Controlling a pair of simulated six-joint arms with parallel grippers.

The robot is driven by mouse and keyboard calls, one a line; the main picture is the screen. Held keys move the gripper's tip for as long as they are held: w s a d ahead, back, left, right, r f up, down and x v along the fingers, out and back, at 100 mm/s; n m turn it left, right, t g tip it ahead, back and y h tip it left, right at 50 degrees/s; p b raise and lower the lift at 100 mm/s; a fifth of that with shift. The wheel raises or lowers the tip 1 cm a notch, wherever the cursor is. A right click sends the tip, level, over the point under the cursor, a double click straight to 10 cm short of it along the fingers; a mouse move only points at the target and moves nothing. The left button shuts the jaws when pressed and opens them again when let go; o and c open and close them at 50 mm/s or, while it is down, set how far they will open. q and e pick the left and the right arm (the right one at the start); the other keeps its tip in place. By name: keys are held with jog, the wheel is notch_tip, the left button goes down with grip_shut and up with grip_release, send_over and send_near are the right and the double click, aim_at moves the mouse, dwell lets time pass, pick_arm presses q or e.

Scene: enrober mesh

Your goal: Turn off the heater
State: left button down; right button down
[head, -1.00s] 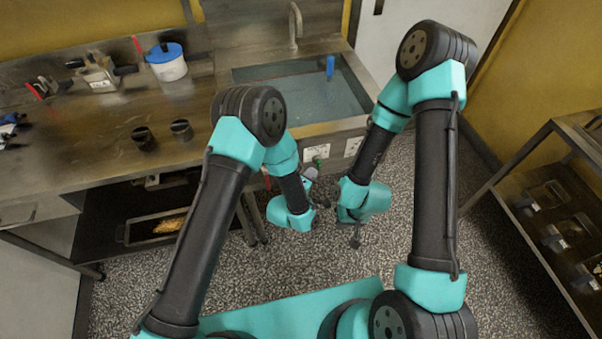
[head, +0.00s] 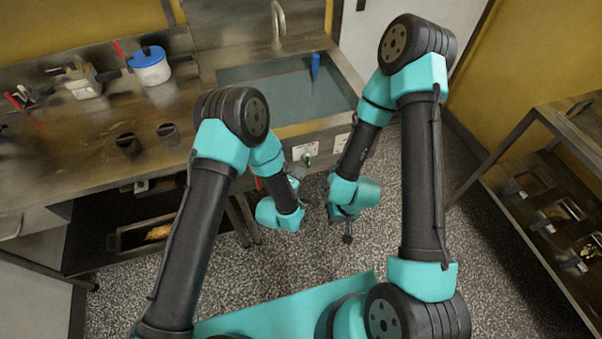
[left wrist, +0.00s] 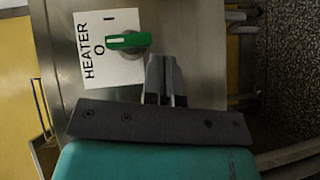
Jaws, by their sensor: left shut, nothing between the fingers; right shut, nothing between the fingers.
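The heater switch is a green knob (left wrist: 128,40) on a white plate marked HEATER (left wrist: 92,68), with O and I marks. The plate appears turned sideways in the left wrist view. The knob's handle lies across the picture, its left end nearer the O than the I. The switch plate also shows small in the head view (head: 304,150), on the sink unit's front. My left gripper (left wrist: 162,62) is shut and empty, its tips just below and right of the knob; contact cannot be told. My right gripper (head: 347,238) is shut and empty, low over the floor.
A second white plate (head: 341,142) sits right of the heater plate, its text unreadable. Above is a sink (head: 285,95) with a blue object (head: 315,64). Dark cups (head: 128,145) stand on the worktop. A rack (head: 540,190) stands at right. My forearms are close together.

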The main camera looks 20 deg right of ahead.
pick_arm(q)
jog(key=s+a, duration=0.7)
jog(key=a, duration=0.3)
jog(key=shift+s, duration=0.15)
jog(key=a+f+m+g+y, duration=0.2)
jog(key=a+y, duration=0.1)
jog(key=a, duration=0.4)
jog(key=a+f+m+g+y, duration=0.1)
jog(key=a+f+g+y, duration=0.15)
jog(key=a, duration=0.55)
jog(key=s+a+m+g+y, duration=0.1)
jog(key=s+a+m+g, duration=0.1)
jog(key=s+a+g, duration=0.4)
jog(key=s+a, duration=0.4)
jog(key=a, duration=0.3)
jog(key=shift+a+m+y, duration=0.3)
jog(key=shift+y, duration=0.05)
